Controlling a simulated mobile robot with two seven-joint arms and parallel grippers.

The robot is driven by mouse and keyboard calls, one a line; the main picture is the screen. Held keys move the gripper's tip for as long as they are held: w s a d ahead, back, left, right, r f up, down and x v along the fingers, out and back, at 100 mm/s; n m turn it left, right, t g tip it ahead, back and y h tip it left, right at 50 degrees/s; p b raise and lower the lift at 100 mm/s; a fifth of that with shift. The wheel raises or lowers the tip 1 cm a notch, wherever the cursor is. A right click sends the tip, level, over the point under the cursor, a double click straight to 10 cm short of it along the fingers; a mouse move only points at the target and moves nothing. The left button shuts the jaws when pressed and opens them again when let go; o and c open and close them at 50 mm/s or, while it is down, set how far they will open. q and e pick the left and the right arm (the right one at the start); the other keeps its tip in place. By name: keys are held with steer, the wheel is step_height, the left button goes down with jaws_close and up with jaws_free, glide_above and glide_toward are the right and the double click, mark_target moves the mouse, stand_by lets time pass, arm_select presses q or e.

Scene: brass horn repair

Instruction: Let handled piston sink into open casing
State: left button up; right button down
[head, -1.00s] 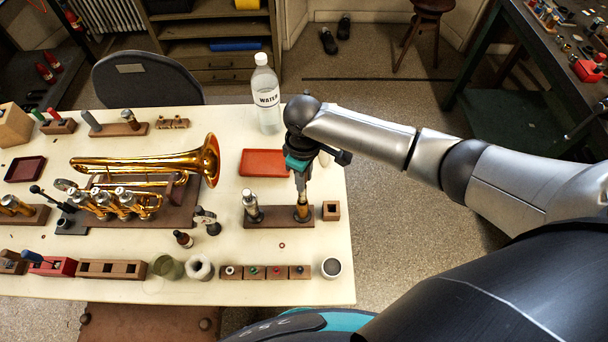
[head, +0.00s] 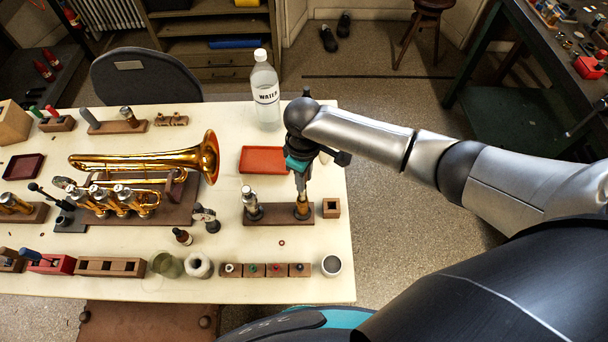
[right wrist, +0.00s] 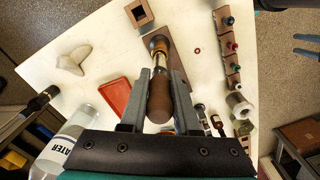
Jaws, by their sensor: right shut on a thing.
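My right gripper (head: 301,184) is above the right end of a brown wooden stand (head: 277,221). In the right wrist view, my right gripper (right wrist: 158,92) is shut on the brown handle of the handled piston (right wrist: 160,104). In the head view, the brass casing (head: 302,209) is directly under the gripper. The piston looks roughly in line with the casing. How deep it sits inside I cannot tell. My left gripper is not in view.
A silver-topped piece (head: 250,203) stands on the stand's left end. A small square wooden block (head: 331,208) is just right of the stand. A red tray (head: 263,160) and a water bottle (head: 265,92) stand behind. A brass horn (head: 145,165) lies to the left.

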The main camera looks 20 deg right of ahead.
steer(key=shift+f+b, duration=0.55)
steer(key=shift+f, duration=0.5)
jaws_free()
